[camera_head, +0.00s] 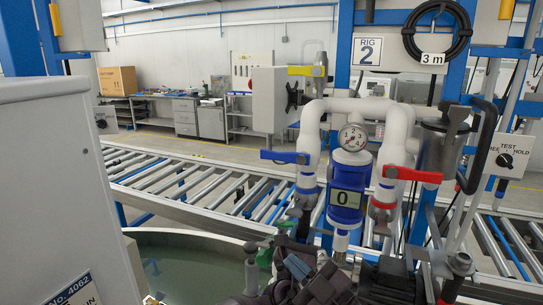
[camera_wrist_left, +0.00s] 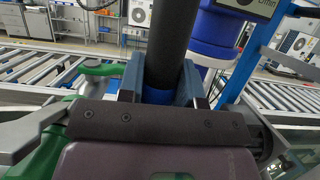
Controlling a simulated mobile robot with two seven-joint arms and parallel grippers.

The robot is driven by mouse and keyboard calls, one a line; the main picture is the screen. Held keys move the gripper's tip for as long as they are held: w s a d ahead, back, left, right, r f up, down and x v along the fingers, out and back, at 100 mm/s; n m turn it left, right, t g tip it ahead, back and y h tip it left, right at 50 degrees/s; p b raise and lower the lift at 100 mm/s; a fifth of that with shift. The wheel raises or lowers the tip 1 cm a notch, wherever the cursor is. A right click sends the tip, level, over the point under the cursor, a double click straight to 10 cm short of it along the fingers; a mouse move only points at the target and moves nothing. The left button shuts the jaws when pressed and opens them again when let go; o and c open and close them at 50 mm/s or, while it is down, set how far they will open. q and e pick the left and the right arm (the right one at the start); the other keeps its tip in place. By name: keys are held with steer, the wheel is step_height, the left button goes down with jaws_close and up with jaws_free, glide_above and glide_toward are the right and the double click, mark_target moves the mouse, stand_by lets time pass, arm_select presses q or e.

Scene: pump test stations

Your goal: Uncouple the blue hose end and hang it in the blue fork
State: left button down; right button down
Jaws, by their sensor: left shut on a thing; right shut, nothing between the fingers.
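My left gripper (camera_head: 297,267) is low in the head view, beside the pump pipework. In the left wrist view my left gripper (camera_wrist_left: 158,88) is shut, its two blue-grey fingers on either side of a blue collar. The collar belongs to the blue hose end (camera_wrist_left: 158,97), from which a thick black hose (camera_wrist_left: 171,40) rises. Whether the end is still seated in a coupling is hidden behind the gripper body. I cannot make out a blue fork in either view. My right gripper cannot be made out.
A blue cylinder (camera_head: 346,190) with a "0" display and gauge (camera_head: 353,138) stands close by. A blue lever (camera_head: 285,157) and a red lever (camera_head: 412,175) stick out from white pipes. A green handle (camera_wrist_left: 104,70) is left of my fingers. A roller conveyor (camera_head: 200,188) runs behind.

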arm_select(q)
steer(key=shift+d+f+b, duration=0.1)
steer(key=shift+f+b, duration=0.65)
steer(key=shift+f, duration=0.05)
steer(key=shift+f+b, duration=0.85)
steer(key=shift+b, duration=0.1)
stand_by(0.5)
steer(key=shift+f+b, duration=1.35)
steer(key=shift+f, duration=0.1)
